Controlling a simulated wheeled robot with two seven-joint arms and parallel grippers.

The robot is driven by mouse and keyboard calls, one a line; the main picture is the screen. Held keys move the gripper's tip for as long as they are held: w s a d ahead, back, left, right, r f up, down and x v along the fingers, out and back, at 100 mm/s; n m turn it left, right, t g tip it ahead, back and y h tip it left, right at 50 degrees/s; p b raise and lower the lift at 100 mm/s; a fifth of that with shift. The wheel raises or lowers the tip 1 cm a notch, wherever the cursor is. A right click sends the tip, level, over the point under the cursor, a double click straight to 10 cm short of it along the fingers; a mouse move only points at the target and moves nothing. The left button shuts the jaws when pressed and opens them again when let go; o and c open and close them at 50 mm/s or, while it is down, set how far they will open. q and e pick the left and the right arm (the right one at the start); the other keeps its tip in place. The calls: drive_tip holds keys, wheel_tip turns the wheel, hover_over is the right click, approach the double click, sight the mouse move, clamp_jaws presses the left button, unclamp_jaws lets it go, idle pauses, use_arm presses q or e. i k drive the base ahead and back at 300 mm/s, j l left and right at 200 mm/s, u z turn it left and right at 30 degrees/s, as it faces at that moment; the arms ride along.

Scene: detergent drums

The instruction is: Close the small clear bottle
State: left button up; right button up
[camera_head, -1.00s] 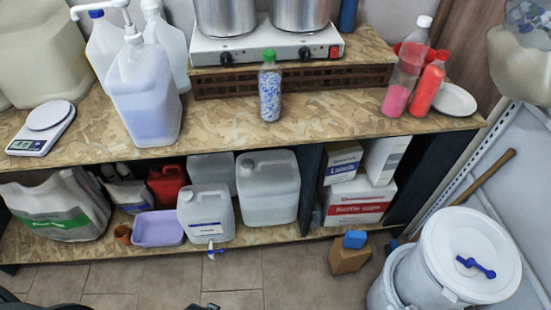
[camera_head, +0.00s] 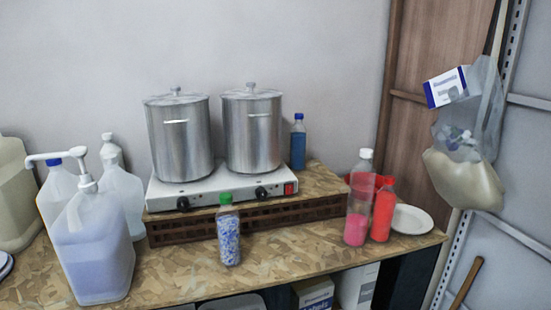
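A small clear bottle (camera_head: 228,238) with a green cap on top stands upright on the bench in front of the hot plate, filled with blue and white bits. At the right a clear container (camera_head: 357,215) with pink contents at the bottom stands beside a red bottle (camera_head: 383,212) with a red cap. Neither of my grippers is in view.
Two steel pots (camera_head: 181,140) stand on a white double hot plate (camera_head: 222,188) on a raised shelf. A blue bottle (camera_head: 298,145) is behind. A large pump jug (camera_head: 92,245) stands left, a white plate (camera_head: 412,219) right. The bench front between the green-capped bottle and pink container is clear.

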sight(227, 218)
drive_tip(key=z, duration=0.35)
drive_tip(key=k+j+z, duration=0.1)
drive_tip(key=j+z, duration=0.2)
drive_tip(key=k+j+z, duration=0.1)
drive_tip(key=j+z, duration=0.2)
drive_tip(key=k+j+z, duration=0.1)
drive_tip(key=j, duration=0.3)
drive_tip(key=k+j, duration=0.25)
drive_tip(key=k+j+z, duration=0.15)
drive_tip(key=j, duration=0.3)
drive_tip(key=k+j+z, duration=0.1)
drive_tip(key=k+j, duration=0.3)
drive_tip(key=j, duration=0.15)
drive_tip(key=k+j, duration=0.2)
drive_tip(key=j, duration=0.15)
drive_tip(key=k+j, duration=0.15)
drive_tip(key=j, duration=0.15)
